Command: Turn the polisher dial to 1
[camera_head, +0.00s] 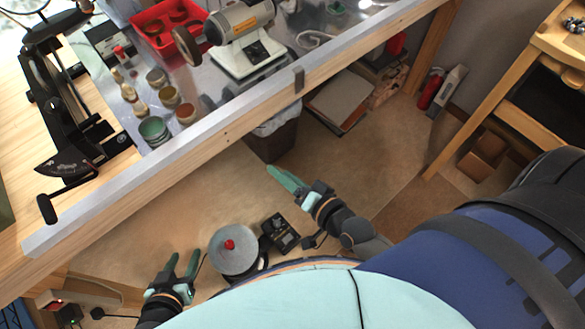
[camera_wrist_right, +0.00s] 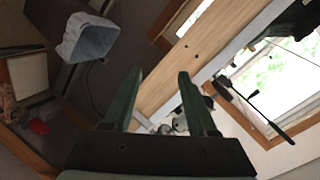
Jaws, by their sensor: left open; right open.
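The polisher (camera_head: 238,20) is a grey bench machine with a round wheel at its left end and a white base. It stands on the metal worktop near the top of the head view. A dark control panel (camera_head: 257,50) is on the front of its base; the dial's setting is too small to read. My right gripper (camera_head: 278,177) is open and empty, on the near side of the bench edge, apart from the polisher. My left gripper (camera_head: 184,264) is open and empty at the lower left.
The bench's front rail (camera_head: 215,143) lies between my grippers and the polisher. A red tray (camera_head: 162,25), several small jars and a black tool (camera_head: 85,130) are on the worktop. A bin (camera_head: 272,140) stands below the bench; it also shows in the wrist view (camera_wrist_right: 85,40).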

